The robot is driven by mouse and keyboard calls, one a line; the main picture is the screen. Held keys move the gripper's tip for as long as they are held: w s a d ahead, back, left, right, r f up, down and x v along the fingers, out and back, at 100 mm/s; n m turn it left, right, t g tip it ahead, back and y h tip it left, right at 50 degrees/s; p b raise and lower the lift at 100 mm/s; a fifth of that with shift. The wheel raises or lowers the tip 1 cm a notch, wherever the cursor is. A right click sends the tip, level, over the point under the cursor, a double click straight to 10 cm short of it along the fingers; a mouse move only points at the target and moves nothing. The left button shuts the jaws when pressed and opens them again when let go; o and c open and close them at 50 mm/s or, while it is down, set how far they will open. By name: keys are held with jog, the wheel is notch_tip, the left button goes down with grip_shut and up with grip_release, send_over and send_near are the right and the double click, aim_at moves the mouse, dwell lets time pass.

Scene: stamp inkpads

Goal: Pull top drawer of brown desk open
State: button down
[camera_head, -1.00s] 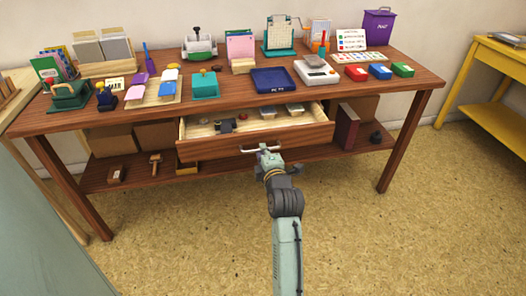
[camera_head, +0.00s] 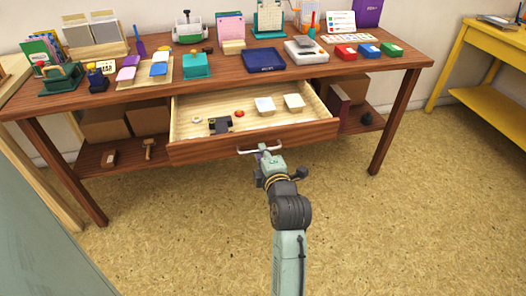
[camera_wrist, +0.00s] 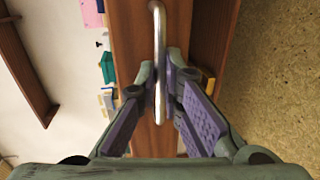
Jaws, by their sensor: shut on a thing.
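The brown desk (camera_head: 225,69) stands against the wall. Its top drawer (camera_head: 225,147) is pulled well out, with its pale wooden inside showing. A silver bar handle (camera_head: 240,151) is on the drawer front; in the wrist view the handle (camera_wrist: 159,60) runs between the purple-padded fingers. My gripper (camera_head: 262,150) is at the drawer front, shut on the handle. In the wrist view my gripper (camera_wrist: 165,85) has a finger on each side of the bar.
The drawer holds a dark stamp-like item (camera_head: 220,125), a red round item (camera_head: 239,113) and two pale blocks. Inkpads, a blue tray (camera_head: 264,60) and stamps crowd the desktop. A lower shelf holds boxes. The floor in front is clear. A yellow table (camera_head: 490,98) stands right.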

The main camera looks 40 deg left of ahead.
jog(key=c, duration=1.7)
grip_release()
jog(key=shift+s+d, duration=0.1)
jog(key=v, duration=0.7)
jog(key=shift+d, duration=0.1)
